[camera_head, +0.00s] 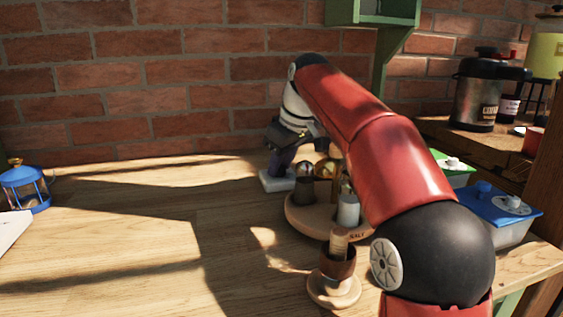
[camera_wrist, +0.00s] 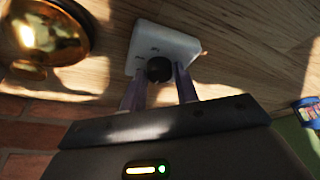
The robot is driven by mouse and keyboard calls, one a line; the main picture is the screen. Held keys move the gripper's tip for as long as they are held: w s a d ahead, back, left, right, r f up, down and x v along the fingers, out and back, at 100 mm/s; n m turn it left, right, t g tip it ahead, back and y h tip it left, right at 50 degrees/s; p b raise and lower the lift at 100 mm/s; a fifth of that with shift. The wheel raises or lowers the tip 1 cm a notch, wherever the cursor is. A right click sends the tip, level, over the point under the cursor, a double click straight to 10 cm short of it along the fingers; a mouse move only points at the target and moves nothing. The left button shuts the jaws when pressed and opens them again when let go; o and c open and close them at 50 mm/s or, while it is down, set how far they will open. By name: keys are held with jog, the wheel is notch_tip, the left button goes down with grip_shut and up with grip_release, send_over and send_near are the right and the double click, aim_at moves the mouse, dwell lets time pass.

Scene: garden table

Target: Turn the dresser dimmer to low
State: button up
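The dimmer is a white box with a round black knob (camera_wrist: 159,69) on its face, and small marks beside the knob. In the wrist view the white dimmer body (camera_wrist: 178,46) is just beyond my gripper (camera_wrist: 160,82). The two purple-grey fingers stand apart, one on each side of the knob. I cannot tell whether they touch it. In the head view my gripper (camera_head: 281,160) points down over the white dimmer base (camera_head: 268,183) on the table, with the knob hidden. The knob's setting is not readable.
A round wooden tray (camera_head: 300,222) with shakers and a brass ball (camera_wrist: 50,25) stands close beside the dimmer. A wooden cup (camera_head: 337,268) is in front. A blue lantern (camera_head: 25,185) is at far left, blue-lidded tub (camera_head: 505,210) at right. The table's left middle is clear.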

jog(key=c, duration=0.5)
jog(key=shift+m, duration=0.3)
jog(key=m, duration=0.1)
jog(key=m+h, duration=0.1)
jog(key=m, duration=0.2)
jog(key=shift+s+a+t+h, duration=0.1)
jog(key=shift+a+t+h, duration=0.15)
jog(key=shift+t+h, duration=0.15)
jog(key=shift+a+m+h, duration=0.1)
jog(key=shift+m+h, duration=0.8)
jog(key=shift+m, duration=1.6)
jog(key=o, duration=1)
